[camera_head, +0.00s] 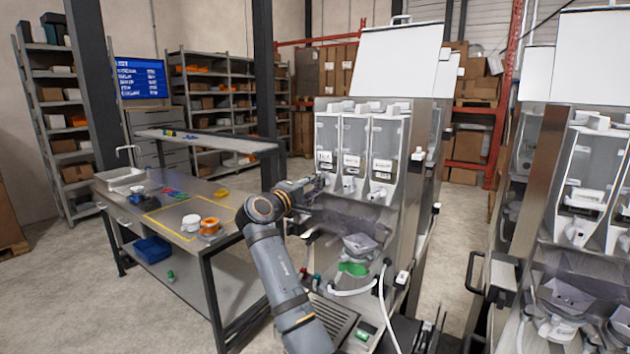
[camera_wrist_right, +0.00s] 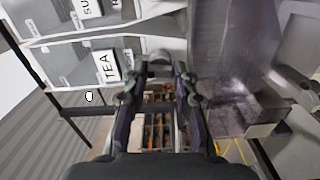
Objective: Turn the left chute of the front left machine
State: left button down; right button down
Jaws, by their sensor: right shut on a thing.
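The front left machine (camera_head: 385,140) is a tall steel dispenser with three clear canisters side by side. The left canister (camera_head: 326,133) has a label that reads TEA in the right wrist view (camera_wrist_right: 106,66). Its left chute (camera_wrist_right: 160,56) is a pale rounded piece between my fingertips in the wrist view; in the head view my gripper mostly covers it. My right gripper (camera_head: 318,183) reaches it from the left and is shut on it; the fingers also show in the wrist view (camera_wrist_right: 160,72). The middle chute (camera_head: 348,185) and right chute (camera_head: 377,194) are free. My left gripper is out of view.
A second machine (camera_head: 585,150) stands at the right. Below the chutes are a grey funnel (camera_head: 360,244), a green part (camera_head: 353,269) and a white hose (camera_head: 352,291). A steel table (camera_head: 165,240) with small items stands at the left. Open floor lies behind it.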

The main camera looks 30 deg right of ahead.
jog(key=shift+n+p, duration=0.3)
jog(key=shift+n, duration=0.2)
jog(key=c, duration=1)
grip_release()
jog(key=shift+c, duration=0.2)
jog(key=shift+f, duration=0.1)
